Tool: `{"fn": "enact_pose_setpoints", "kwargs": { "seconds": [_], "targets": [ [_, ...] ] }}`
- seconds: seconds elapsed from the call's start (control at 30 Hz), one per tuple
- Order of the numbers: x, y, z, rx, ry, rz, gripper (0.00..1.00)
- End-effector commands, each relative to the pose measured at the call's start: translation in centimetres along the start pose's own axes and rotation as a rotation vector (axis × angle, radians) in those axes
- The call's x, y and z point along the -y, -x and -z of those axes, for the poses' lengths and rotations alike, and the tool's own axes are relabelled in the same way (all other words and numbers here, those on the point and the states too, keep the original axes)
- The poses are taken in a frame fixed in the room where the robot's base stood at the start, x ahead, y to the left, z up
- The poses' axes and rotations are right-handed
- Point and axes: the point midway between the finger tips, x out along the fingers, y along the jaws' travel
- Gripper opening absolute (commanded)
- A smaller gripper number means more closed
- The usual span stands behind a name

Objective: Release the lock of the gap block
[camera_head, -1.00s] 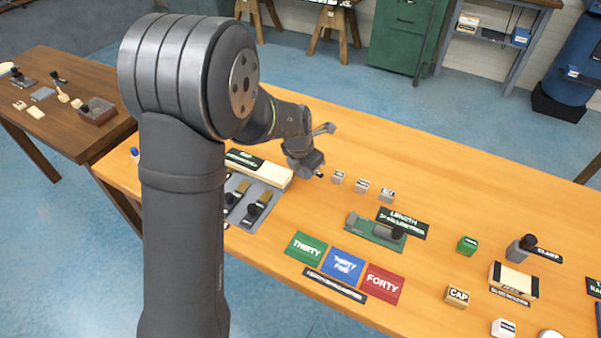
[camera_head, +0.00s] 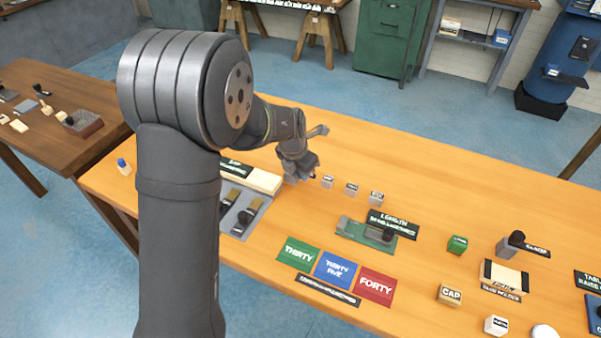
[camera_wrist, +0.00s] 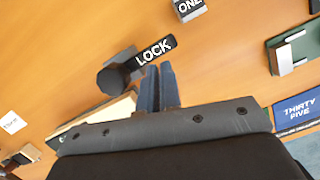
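The gap block (camera_head: 264,182) is a long cream piece on the table, partly hidden by my arm in the head view. Its cream edge also shows in the wrist view (camera_wrist: 112,108), left of my fingers. A round black lock knob (camera_wrist: 110,80) on a grey piece stands at its end, beside a black LOCK label (camera_wrist: 155,49). My gripper (camera_wrist: 159,72) has its two bluish fingers together, with nothing seen between them. The fingertips appear just right of the knob and below the label. In the head view my gripper (camera_head: 298,177) is by the block's right end; contact cannot be told.
Small grey number blocks (camera_head: 351,189) stand right of my gripper. A green length gauge (camera_head: 366,234) lies farther right, with green, blue and red pads (camera_head: 335,270) in front. A grey tray (camera_head: 257,207) with dark-handled tools is beside the cream block. The table behind the number blocks is clear.

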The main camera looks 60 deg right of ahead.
Motion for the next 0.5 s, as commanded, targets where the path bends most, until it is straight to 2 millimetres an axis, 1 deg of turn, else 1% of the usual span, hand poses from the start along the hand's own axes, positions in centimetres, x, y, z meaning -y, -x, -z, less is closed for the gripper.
{"fn": "enact_pose_setpoints", "kwargs": {
  "seconds": [0.03,0.13,0.27,0.3,0.37,0.5],
  "targets": [
    [0.2,0.2,-0.5,0.017,-0.004,-0.004,0.00],
    [0.5,0.5,0.6,0.014,-0.003,-0.003,0.00],
    [1.0,1.1,3.1,0.006,0.001,-0.001,0.00],
    [1.2,1.3,4.0,0.005,0.001,-0.001,0.00],
    [1.2,2.9,3.5,0.009,-0.001,-0.003,0.00],
    [1.4,5.8,3.6,0.007,0.000,-0.002,0.00]
  ]
}}
